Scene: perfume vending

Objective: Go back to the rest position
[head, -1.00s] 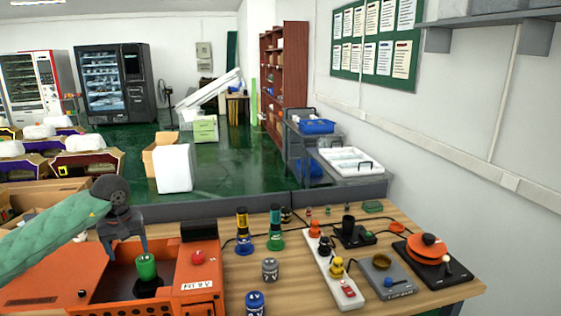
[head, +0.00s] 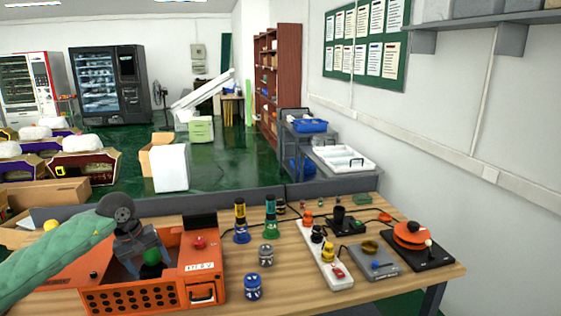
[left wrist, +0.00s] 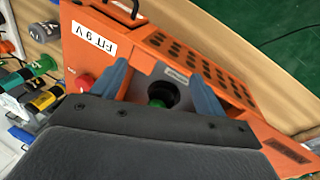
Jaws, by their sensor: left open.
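My left gripper (head: 150,268) is over the open orange box (head: 150,297) at the front left of the table. Its jaws are open and point down, with a green-topped object (head: 152,257) between or just behind them in the head view. In the left wrist view, the two blue-grey fingers of my left gripper (left wrist: 162,88) stand apart. The green-topped object (left wrist: 157,103) sits in a dark round opening between them, and I cannot tell whether either finger touches it. My right gripper is in neither view.
A red button (head: 199,242) is on the box's right part. To the right stand a blue-and-yellow device (head: 241,222), a power strip (head: 322,255) and an orange-topped device (head: 411,236). A grey wall shelf (head: 487,25) is at upper right. Green floor lies beyond the table.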

